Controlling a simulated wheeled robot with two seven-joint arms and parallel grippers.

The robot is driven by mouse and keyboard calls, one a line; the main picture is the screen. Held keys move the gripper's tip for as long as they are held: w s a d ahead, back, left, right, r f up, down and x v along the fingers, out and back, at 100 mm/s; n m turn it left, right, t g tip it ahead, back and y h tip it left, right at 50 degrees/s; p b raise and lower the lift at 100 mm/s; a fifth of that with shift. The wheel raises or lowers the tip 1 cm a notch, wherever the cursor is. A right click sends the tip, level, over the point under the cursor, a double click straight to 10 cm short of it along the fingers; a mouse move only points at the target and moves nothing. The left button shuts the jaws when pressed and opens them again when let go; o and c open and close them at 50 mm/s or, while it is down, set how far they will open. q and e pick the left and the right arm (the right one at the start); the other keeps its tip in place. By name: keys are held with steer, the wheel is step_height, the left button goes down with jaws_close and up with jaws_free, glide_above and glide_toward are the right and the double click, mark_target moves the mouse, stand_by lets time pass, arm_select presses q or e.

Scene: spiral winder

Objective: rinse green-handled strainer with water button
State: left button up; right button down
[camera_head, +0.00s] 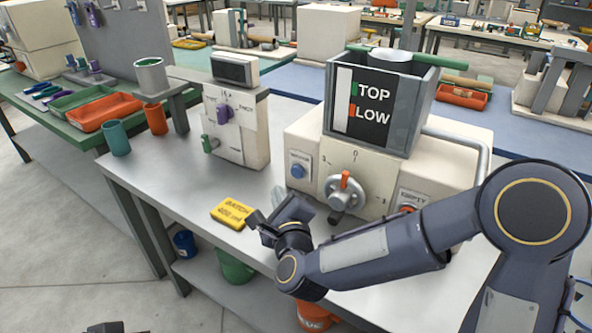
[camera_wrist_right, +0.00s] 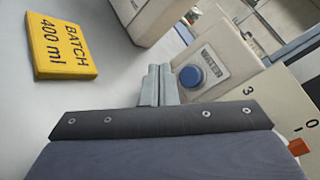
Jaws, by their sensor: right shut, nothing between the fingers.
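The blue water button (camera_head: 298,171) is on the left front of the cream machine (camera_head: 300,130); in the right wrist view (camera_wrist_right: 191,76) its label reads WATER. My right gripper (camera_head: 278,194) is in front of and just left of that button, above the grey table. Its pale fingers (camera_wrist_right: 158,85) are together and empty, and a gap to the button seems to remain.
A yellow BATCH 400 ml block (camera_head: 233,213) lies left of my right gripper. A dial with an orange-red lever (camera_head: 344,186) and an EMPTY button (camera_head: 408,208) are right of the water button. A smaller cream machine (camera_head: 235,125) stands at left.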

mark_target(297, 172)
steer(key=w+d, duration=0.2)
steer(key=shift+w+f+b, duration=0.1)
steer(key=shift+w+b, duration=0.2)
steer(key=shift+w, duration=0.05)
steer(key=shift+w+d, duration=0.35)
steer(key=shift+w, duration=0.1)
stand_by(1.5)
steer(key=shift+w+d+b, duration=0.25)
steer(key=shift+w+b, duration=0.05)
steer(key=shift+b, duration=0.25)
